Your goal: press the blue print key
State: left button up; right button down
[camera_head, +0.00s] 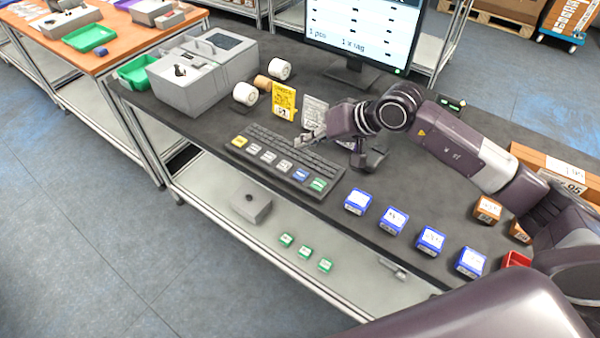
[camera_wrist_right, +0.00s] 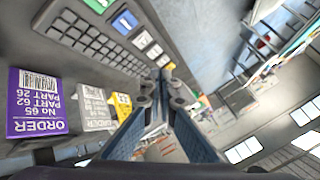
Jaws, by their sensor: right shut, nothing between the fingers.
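The blue key (camera_head: 300,174) is on the keyboard (camera_head: 285,158), in the row of larger coloured keys along its near edge, between a white key and the green key (camera_head: 318,184). The blue key also shows at the top of the right wrist view (camera_wrist_right: 125,21). My right gripper (camera_head: 301,141) is shut and empty. In the head view it appears over the far side of the keyboard, apart from the blue key. In the right wrist view its fingertips (camera_wrist_right: 165,82) point past the keys; their height above the keyboard is hard to tell. My left gripper is not in view.
Yellow (camera_head: 284,100) and grey (camera_head: 314,112) order cards stand behind the keyboard, near the right gripper. A purple card (camera_wrist_right: 36,105) shows in the wrist view. Several blue boxes (camera_head: 358,201) line the front edge. A monitor (camera_head: 362,30) and a grey machine (camera_head: 200,75) stand further back.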

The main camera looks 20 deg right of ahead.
aim_at(304, 175)
jog(key=f+b, duration=0.1)
jog(key=f, duration=0.2)
jog(key=shift+a+f, duration=0.2)
notch_tip(304, 175, down, 5)
jog(key=b, duration=0.3)
jog(key=shift+w+r, duration=0.1)
jog(key=shift+f+b, duration=0.4)
jog(key=shift+b, duration=0.2)
pick_arm(q)
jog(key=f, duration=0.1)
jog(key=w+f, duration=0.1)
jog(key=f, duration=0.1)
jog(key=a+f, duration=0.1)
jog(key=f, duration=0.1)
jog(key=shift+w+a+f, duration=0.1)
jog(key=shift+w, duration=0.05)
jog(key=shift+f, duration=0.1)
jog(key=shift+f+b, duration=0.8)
jog(key=shift+b, duration=0.1)
pick_arm(e)
jog(key=shift+f, duration=0.4)
